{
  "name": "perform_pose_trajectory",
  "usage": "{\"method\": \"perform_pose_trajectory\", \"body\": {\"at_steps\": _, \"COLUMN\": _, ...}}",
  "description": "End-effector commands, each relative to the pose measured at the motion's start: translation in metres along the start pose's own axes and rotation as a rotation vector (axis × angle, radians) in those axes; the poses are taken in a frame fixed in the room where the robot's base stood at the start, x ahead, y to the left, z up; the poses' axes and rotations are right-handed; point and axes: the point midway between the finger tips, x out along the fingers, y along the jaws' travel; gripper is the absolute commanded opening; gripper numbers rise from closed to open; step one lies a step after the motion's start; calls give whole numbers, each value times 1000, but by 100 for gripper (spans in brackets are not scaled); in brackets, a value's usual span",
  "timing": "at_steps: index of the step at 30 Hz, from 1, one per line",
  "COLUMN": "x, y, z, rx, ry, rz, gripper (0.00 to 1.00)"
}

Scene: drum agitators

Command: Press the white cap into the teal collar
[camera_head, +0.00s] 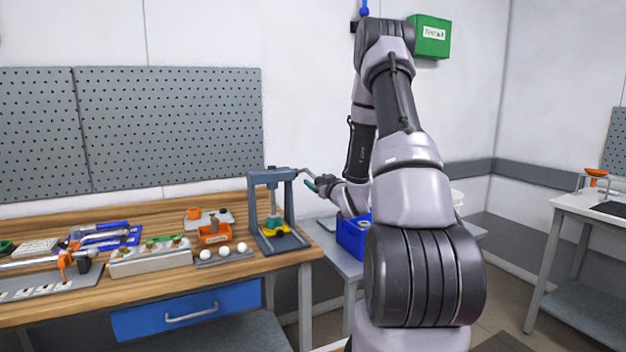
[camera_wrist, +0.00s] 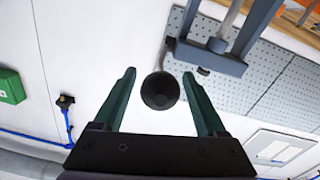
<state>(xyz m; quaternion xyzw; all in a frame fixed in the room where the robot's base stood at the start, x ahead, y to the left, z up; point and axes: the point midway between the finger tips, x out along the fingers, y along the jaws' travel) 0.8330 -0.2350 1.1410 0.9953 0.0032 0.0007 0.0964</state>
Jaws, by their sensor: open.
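A grey bench press (camera_head: 256,205) stands at the right end of the wooden workbench. The teal collar (camera_head: 273,223) sits under its ram; I cannot make out whether a white cap is in it. The press lever (camera_head: 305,174) reaches out to the right towards my gripper (camera_head: 317,186). In the wrist view my gripper (camera_wrist: 159,76) is open, its two teal fingers apart on either side of a round black knob (camera_wrist: 160,91), which appears to be the lever's end. The press frame (camera_wrist: 215,58) shows at the upper right there. Whether the fingers touch the knob cannot be seen.
Several white round pieces (camera_head: 224,251) lie on a grey tray left of the press. An orange bin (camera_head: 214,233) and a grey block (camera_head: 150,261) are farther left. A blue bin (camera_head: 350,239) stands on a lower table beneath my forearm. Pegboard (camera_head: 170,130) backs the bench.

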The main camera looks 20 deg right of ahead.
Motion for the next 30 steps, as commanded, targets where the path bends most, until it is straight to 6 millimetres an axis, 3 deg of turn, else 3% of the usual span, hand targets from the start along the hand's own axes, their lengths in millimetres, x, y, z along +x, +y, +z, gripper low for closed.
{"method": "perform_pose_trajectory", "body": {"at_steps": 7, "x": 34, "y": 0, "z": 0, "rx": -1, "ry": 0, "rz": 0, "gripper": 74}}
{"method": "perform_pose_trajectory", "body": {"at_steps": 18, "x": 40, "y": 0, "z": 0, "rx": 0, "ry": -1, "rz": 0, "gripper": 74}}
{"method": "perform_pose_trajectory", "body": {"at_steps": 19, "x": 40, "y": 0, "z": 0, "rx": 0, "ry": -1, "rz": 0, "gripper": 70}}
{"method": "perform_pose_trajectory", "body": {"at_steps": 20, "x": 40, "y": 0, "z": 0, "rx": 0, "ry": -1, "rz": 0, "gripper": 59}}
{"method": "perform_pose_trajectory", "body": {"at_steps": 24, "x": 40, "y": 0, "z": 0, "rx": 0, "ry": -1, "rz": 1, "gripper": 5}}
{"method": "perform_pose_trajectory", "body": {"at_steps": 25, "x": 40, "y": 0, "z": 0, "rx": 0, "ry": -1, "rz": 1, "gripper": 0}}
{"method": "perform_pose_trajectory", "body": {"at_steps": 30, "x": 40, "y": 0, "z": 0, "rx": -1, "ry": -1, "rz": 1, "gripper": 0}}
